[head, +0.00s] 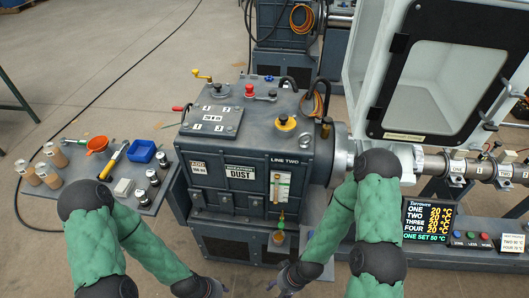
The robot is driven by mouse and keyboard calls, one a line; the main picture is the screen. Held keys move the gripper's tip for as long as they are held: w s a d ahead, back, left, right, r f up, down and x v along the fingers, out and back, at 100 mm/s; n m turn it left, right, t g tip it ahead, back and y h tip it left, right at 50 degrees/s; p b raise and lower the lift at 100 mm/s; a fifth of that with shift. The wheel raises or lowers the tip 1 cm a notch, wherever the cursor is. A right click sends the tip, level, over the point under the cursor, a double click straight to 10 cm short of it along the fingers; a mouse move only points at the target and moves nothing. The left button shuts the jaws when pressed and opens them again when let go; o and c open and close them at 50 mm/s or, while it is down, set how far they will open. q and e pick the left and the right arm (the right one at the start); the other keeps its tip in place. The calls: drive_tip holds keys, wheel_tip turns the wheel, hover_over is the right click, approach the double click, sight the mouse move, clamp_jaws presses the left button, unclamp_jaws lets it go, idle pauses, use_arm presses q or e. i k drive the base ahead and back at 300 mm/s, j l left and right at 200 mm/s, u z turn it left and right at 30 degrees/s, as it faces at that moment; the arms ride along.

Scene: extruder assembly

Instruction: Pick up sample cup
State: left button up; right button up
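A small tan cup (278,238) stands under the green and yellow spigot on the front of the grey machine; it may be the sample cup. Several tan cylinders with pale tops (47,175) stand at the left of the side table. My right gripper (273,287) is low at the bottom centre, below the small cup and apart from it. My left gripper (222,291) is at the bottom edge, left of the right one and partly cut off. Both are dark and small here, and finger opening is unclear.
The grey side table (75,211) also holds an orange funnel (97,145), a blue tray (141,151) and dark jars (153,176). The grey machine (235,150) fills the centre. A display (430,223) and a metal barrel (455,167) are at right.

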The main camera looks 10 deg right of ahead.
sight(279, 238)
drive_tip(key=l+u, duration=0.35)
drive_tip(key=i+l+u, duration=0.1)
drive_tip(key=u, duration=0.25)
drive_tip(key=l+u, duration=0.4)
